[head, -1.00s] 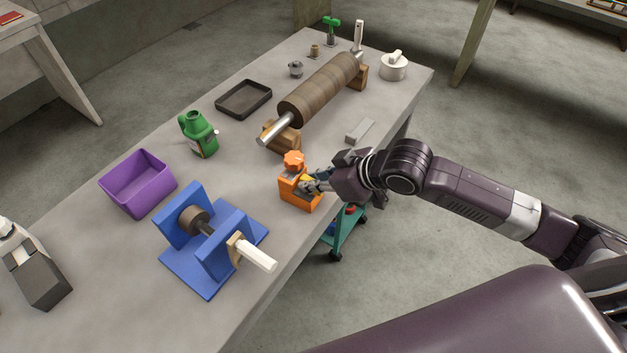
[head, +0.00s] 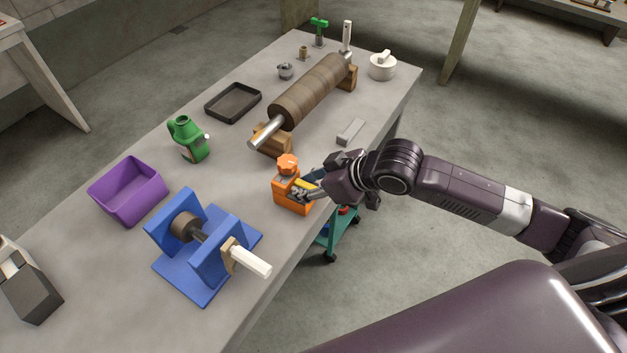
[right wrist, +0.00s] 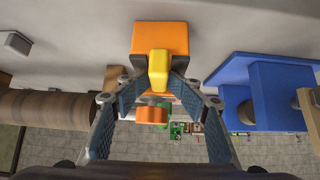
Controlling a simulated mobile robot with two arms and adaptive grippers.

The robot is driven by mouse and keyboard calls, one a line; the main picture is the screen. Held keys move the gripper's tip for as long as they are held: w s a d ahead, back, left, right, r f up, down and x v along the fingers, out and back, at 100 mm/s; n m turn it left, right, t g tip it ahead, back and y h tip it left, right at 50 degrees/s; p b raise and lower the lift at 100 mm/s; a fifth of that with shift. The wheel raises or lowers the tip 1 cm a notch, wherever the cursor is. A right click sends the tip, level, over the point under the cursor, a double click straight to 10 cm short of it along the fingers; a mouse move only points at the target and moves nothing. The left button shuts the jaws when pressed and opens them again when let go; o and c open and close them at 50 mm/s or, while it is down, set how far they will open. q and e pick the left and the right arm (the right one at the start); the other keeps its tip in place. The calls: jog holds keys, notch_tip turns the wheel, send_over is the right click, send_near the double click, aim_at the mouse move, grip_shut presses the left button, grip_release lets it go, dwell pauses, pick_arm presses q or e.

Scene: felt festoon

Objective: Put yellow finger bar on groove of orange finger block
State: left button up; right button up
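The orange finger block (head: 291,202) with its orange knob (head: 287,164) stands near the table's right edge; it also shows in the right wrist view (right wrist: 145,38). The yellow finger bar (head: 305,184) is at the block's right side, partly hidden by my fingers. In the right wrist view the yellow bar (right wrist: 158,66) overlaps the block's orange face; whether it is seated in the groove I cannot tell. My right gripper (right wrist: 158,80) has its fingers converging on both sides of the bar and appears shut on it. My left gripper is not in view.
A blue stand (head: 206,262) with a white handle is close in front of the block. A wooden roller (head: 312,92) on supports lies behind it. A purple bin (head: 128,195), green jug (head: 188,143) and dark tray (head: 233,104) stand farther left. A grey piece (head: 351,132) lies near the right edge.

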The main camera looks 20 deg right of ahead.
jog(key=v, duration=1.1)
jog(key=shift+s+r, duration=0.25)
jog(key=shift+d, duration=0.15)
